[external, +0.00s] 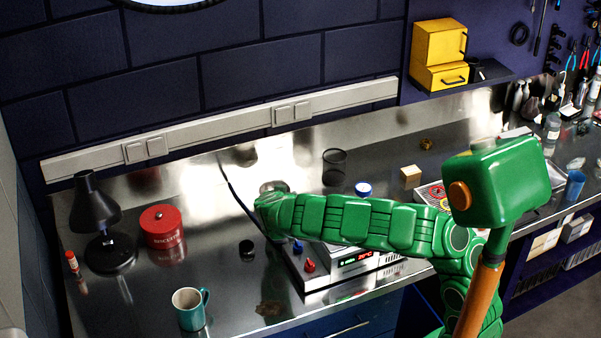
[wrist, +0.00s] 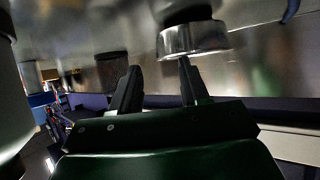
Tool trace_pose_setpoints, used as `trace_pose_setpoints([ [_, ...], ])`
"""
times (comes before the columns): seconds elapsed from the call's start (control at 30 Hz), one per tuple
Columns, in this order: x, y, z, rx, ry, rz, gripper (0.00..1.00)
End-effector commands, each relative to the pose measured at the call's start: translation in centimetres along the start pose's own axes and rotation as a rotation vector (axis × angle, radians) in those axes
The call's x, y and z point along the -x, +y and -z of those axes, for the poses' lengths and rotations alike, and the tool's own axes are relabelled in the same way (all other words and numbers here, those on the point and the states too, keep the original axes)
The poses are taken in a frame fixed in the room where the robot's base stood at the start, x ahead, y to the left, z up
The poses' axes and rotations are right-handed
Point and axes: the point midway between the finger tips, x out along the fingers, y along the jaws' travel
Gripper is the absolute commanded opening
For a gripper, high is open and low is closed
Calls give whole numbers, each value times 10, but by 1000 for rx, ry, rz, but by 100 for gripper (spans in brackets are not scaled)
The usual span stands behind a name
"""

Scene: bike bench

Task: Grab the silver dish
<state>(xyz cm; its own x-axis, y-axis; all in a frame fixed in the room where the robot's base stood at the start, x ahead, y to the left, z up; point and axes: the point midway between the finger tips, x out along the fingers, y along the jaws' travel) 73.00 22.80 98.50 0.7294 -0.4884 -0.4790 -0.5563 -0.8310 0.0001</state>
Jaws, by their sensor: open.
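The silver dish (wrist: 194,40) is a round, shiny metal piece in the upper middle of the wrist view. It appears beside the tip of the right finger; I cannot tell whether they touch. My gripper (wrist: 160,68) is open, with two dark fingers apart and nothing clearly between them. In the external view a round silvery shape (external: 273,187) shows just beyond the end of my green arm and is probably the dish, partly hidden. My fingers are hidden there.
A hotplate (external: 345,262) with a lit display stands under my arm. A black knob-like piece (external: 247,249), a teal mug (external: 189,309), a red tin (external: 161,227) and a black lamp (external: 94,215) stand to the left.

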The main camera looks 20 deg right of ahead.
Motion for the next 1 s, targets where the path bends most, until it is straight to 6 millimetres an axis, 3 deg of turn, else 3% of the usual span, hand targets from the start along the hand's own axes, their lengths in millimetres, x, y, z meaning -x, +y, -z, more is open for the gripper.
trace_pose_setpoints([
  [0.23,-28,-3,-2,0,-2,0,45],
  [0.57,-33,-3,-1,0,0,1,45],
  [0.9,-33,-3,-1,0,-1,1,0],
  [1.0,-33,-3,-2,1,-1,1,0],
])
